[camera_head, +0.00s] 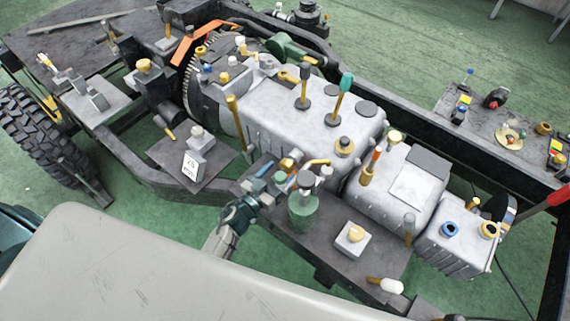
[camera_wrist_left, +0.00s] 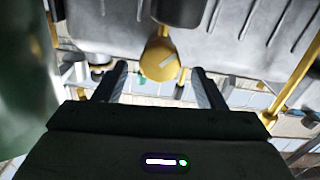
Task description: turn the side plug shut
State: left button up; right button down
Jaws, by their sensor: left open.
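In the head view a small yellow part (camera_head: 287,164) shows by the gripper at the housing's near side, partly hidden. My left gripper (camera_wrist_left: 160,70) is open, its two dark fingers on either side of the knob with gaps at both sides. It also shows in the head view (camera_head: 272,177), reaching in from below. I cannot tell whether it touches. My right gripper is not in view.
A green bottle-like canister (camera_head: 303,208) stands close to the right of my left gripper. A yellow rod (camera_wrist_left: 298,72) runs to the right in the wrist view. Levers (camera_head: 342,95) rise from the housing. A plate with a yellow-topped block (camera_head: 353,238) lies nearer.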

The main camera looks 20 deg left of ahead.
aim_at(284, 168)
pick_arm(q)
jog(key=shift+x, duration=1.7)
jog(key=c, duration=1)
